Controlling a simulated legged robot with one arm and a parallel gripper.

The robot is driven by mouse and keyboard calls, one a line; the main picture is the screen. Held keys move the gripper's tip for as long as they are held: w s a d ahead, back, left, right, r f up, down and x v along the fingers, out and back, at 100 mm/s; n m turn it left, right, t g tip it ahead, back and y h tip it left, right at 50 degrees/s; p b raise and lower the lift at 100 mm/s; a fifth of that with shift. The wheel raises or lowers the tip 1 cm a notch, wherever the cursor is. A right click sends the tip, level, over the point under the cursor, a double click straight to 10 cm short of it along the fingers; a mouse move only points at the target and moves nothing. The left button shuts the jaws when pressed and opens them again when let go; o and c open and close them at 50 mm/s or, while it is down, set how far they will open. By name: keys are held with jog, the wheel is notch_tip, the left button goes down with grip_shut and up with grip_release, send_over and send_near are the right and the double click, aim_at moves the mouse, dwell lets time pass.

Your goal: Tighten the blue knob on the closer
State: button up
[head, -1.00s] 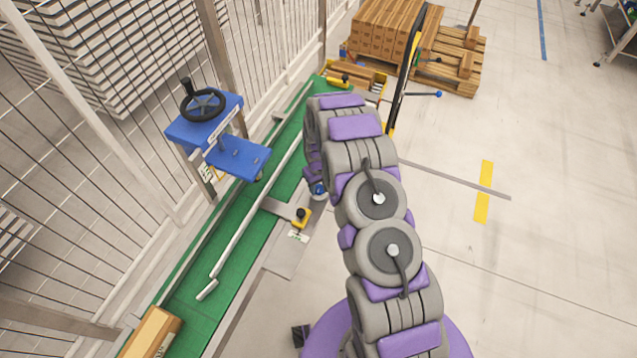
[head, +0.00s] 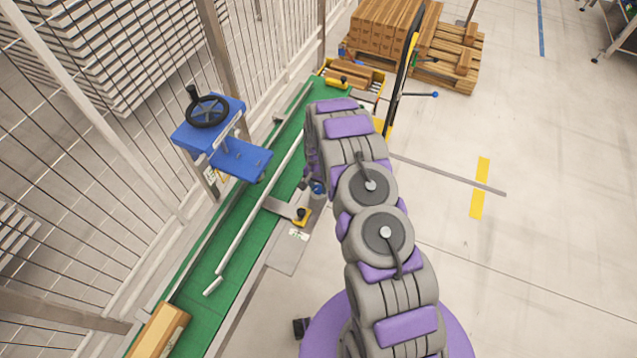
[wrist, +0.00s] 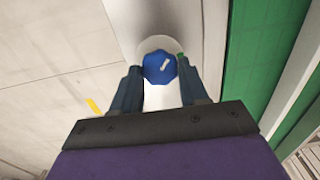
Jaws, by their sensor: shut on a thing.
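The blue knob (wrist: 160,67) sits between the two fingers of my gripper (wrist: 158,82) in the wrist view, on a pale round base. The fingers are shut on it from both sides. In the head view the knob (head: 318,188) shows as a small blue spot left of my arm, beside the green conveyor. My gripper (head: 309,182) is mostly hidden behind my arm there. The closer is the blue machine (head: 240,158) with a black handwheel (head: 207,111) over the conveyor, as far as I can tell.
The green conveyor belt (head: 190,318) runs diagonally, with a white guide rail (head: 248,222) along it. A wire fence lies left. Pallets with boxes (head: 392,28) stand at the back.

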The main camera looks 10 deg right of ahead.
jog(key=m+p, duration=0.1)
jog(key=m, duration=0.1)
jog(key=m+p, duration=0.2)
jog(key=shift+r+m, duration=0.2)
jog(key=shift+m, duration=0.1)
jog(key=m+p, duration=0.2)
jog(key=shift+m, duration=0.3)
jog(key=shift+f+m+p, duration=0.15)
jog(key=shift+m+p, duration=1.15)
jog(key=shift+m, duration=0.1)
jog(key=o, duration=1.1)
jog(key=shift+c, duration=0.2)
jog(key=shift+a, duration=0.1)
